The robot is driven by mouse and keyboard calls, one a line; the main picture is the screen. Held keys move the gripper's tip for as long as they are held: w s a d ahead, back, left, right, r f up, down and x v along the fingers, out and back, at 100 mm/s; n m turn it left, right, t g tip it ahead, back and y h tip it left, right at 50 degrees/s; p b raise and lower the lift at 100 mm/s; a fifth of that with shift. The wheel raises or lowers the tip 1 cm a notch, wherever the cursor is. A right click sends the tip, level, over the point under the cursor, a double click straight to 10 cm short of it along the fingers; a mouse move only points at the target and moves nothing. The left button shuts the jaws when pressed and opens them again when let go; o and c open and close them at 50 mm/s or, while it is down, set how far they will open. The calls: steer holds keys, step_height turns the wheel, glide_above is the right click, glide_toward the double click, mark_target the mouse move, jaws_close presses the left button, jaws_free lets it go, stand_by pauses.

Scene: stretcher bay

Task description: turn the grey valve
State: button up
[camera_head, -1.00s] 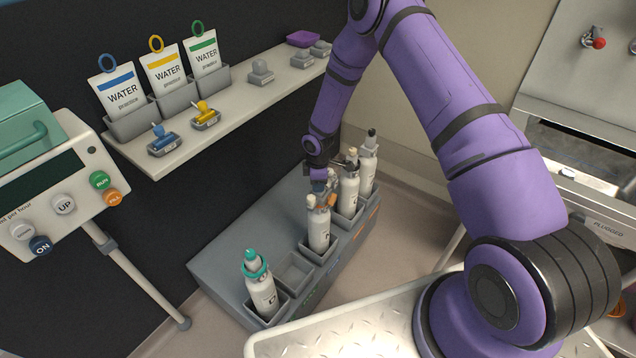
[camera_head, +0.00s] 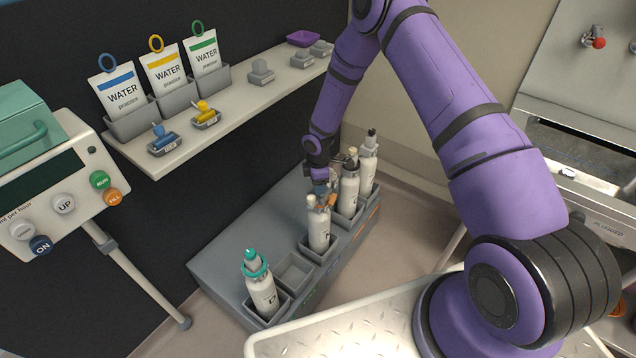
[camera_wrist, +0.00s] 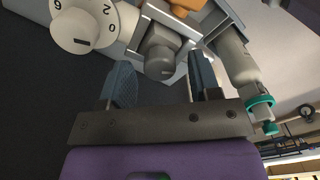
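The grey valve (camera_wrist: 160,52) is a ridged grey knob with a dark mark on its face, in the upper middle of the wrist view. My gripper (camera_wrist: 160,64) is open, with one blue-grey finger on each side of the knob. A gap shows at the left finger; I cannot tell whether the right finger touches. In the head view my gripper (camera_head: 321,188) is at the top of a white bottle (camera_head: 319,232) standing in the grey rack, and it hides the knob there. A cream numbered dial (camera_wrist: 78,32) is left of the knob.
The grey rack (camera_head: 225,262) also holds a teal-collared bottle (camera_head: 262,290) in front and two bottles close behind my gripper. One slot (camera_head: 294,272) is empty. A shelf (camera_head: 240,112) with water pouches and small valves runs above the rack at left.

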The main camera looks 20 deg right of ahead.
step_height(320, 180, up, 11)
stand_by(0.8)
steer(key=shift+f, duration=0.1)
steer(key=s+d+r+m+t+h, duration=0.1)
steer(key=s+d+r+m, duration=0.2)
steer(key=r, duration=0.8)
steer(key=s+d+r+m+t, duration=0.15)
steer(key=s+r, duration=0.35)
steer(key=r, duration=0.6)
steer(key=s+d+r+m+h, duration=0.15)
steer(key=s+r+m, duration=0.25)
steer(key=r, duration=0.7)
steer(key=s+r+m+t, duration=0.1)
steer(key=s+r, duration=0.3)
steer(key=s, duration=0.4)
steer(key=s+d+r+m+y, duration=0.1)
steer(key=s+r+m, duration=0.2)
steer(key=s, duration=0.6)
steer(key=s+r+m+t+y, duration=0.1)
steer(key=s+r+m, duration=0.3)
steer(key=s, duration=0.5)
steer(key=shift+d+r+t, duration=0.2)
steer(key=shift+r+t, duration=0.15)
